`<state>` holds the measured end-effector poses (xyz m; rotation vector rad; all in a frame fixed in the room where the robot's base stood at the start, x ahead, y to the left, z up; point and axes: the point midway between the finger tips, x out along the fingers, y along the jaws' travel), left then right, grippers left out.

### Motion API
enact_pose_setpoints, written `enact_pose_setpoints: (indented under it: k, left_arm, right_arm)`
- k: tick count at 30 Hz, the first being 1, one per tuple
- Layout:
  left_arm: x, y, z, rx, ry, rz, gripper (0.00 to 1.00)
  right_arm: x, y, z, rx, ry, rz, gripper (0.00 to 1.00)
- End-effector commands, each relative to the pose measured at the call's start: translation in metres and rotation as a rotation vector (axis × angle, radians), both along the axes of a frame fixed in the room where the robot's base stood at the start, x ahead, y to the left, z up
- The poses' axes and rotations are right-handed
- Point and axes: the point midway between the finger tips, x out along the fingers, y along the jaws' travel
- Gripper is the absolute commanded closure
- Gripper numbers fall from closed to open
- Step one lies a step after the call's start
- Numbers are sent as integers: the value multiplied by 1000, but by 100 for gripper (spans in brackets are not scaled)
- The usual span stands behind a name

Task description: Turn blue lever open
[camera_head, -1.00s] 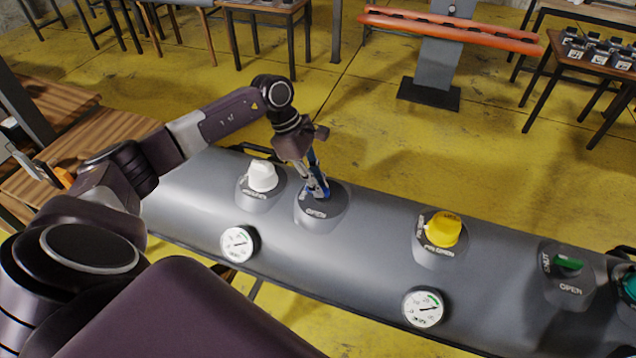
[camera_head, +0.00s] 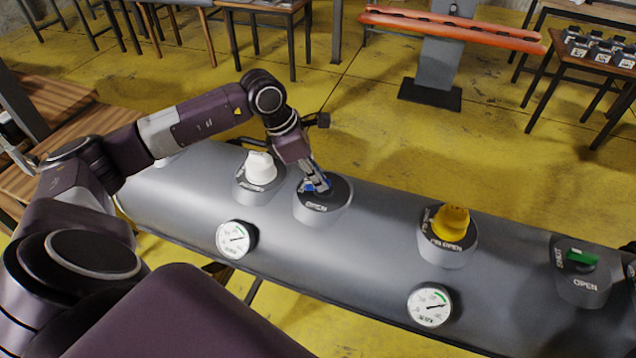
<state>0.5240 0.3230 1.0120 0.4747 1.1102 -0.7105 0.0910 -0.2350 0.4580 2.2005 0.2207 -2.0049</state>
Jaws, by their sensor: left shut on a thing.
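My right gripper is not in view.
A white knob (camera_head: 260,168) stands close left of the blue lever. A yellow knob (camera_head: 452,222) and a green lever (camera_head: 581,258) are farther right. Gauges (camera_head: 236,239) and (camera_head: 430,306) sit along the tube's near side.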

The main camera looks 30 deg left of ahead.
Motion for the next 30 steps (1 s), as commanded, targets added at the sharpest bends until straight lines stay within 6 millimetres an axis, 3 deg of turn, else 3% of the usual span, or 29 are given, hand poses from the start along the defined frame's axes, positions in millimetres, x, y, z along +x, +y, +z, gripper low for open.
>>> enact_pose_setpoints:
  k: [1,15,30]
  left_arm:
    - [0,0,-3,3,-7,43,100]
    - [-2,-7,-2,-1,-9,489,100]
    - [-2,-12,1,-4,-7,904,100]
  right_arm:
    - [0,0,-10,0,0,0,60]
    - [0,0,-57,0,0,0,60]
    - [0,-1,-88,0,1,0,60]
